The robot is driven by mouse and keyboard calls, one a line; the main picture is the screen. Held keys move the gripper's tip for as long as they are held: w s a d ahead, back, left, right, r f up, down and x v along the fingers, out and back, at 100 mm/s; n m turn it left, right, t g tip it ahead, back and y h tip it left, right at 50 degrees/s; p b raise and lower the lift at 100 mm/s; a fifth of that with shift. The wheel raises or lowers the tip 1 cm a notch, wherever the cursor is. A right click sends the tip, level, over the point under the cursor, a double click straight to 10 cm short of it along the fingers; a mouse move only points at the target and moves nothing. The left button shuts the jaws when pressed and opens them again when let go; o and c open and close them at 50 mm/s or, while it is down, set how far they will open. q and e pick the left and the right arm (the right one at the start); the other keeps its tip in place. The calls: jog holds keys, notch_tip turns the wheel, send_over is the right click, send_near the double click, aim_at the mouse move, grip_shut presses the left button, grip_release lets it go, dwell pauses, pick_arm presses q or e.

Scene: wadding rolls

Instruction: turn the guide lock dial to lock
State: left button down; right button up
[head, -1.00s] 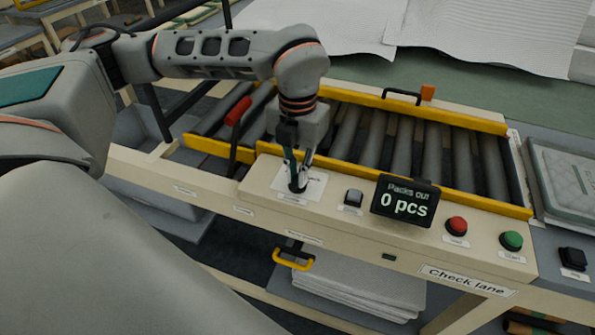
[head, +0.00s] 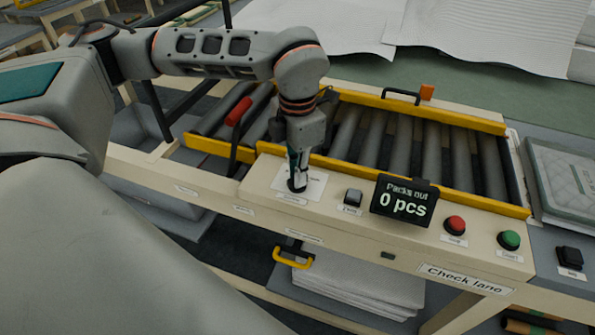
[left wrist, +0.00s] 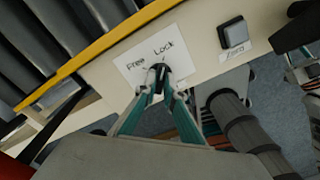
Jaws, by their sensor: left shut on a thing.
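The guide lock dial (left wrist: 158,70) is a small dark knob on the cream panel, on a white card marked "Free" and "Lock" (left wrist: 150,52). In the left wrist view the dial sits between my left fingertips and is mostly covered by them. My left gripper (head: 297,186) points down onto the dial in the head view and is shut on it; the card (head: 316,186) shows around the fingertips there. How far the dial is turned cannot be read. My right gripper is not in view.
Right of the dial are a grey button (head: 353,197), a display reading "0 pcs" (head: 404,202), a red button (head: 455,224) and a green button (head: 509,240). Behind runs a roller lane (head: 400,150) with yellow rails. A red-handled lever (head: 238,111) stands left of the gripper.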

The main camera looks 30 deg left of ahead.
pick_arm(q)
jog(key=shift+r, duration=0.1)
jog(key=c, duration=2.1)
grip_release()
jog(key=shift+c, duration=0.2)
notch_tip(320, 180, up, 12)
jog(key=shift+s, duration=0.1)
